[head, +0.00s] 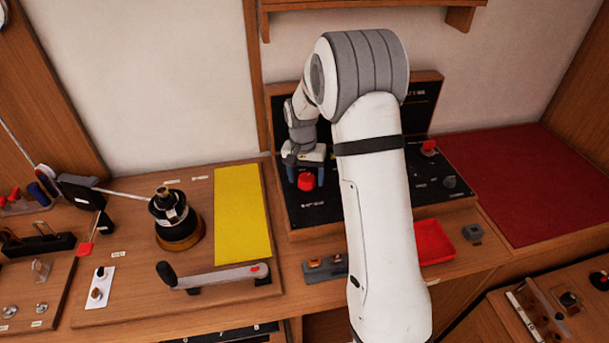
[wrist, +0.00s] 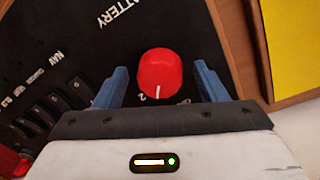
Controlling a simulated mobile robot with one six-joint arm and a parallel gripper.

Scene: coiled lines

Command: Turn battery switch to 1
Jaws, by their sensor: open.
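The battery switch is a red round knob (head: 306,182) on the black panel (head: 312,217). In the wrist view the knob (wrist: 160,76) sits under the word "BATTERY", and its white pointer line points toward the bottom of that picture. A "2" shows beside the knob's lower left; other marks are hidden. My gripper (head: 305,177) is open, with its blue fingers on either side of the knob. In the wrist view a gap shows between the knob and each finger of my gripper (wrist: 160,88).
A row of black rocker switches (wrist: 50,105) lies left of the knob in the wrist view. A second red knob (head: 429,147) is at the panel's right. A winch (head: 178,219), yellow mat (head: 240,215) and winch handle (head: 215,277) lie left. A red tray (head: 433,242) is at front right.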

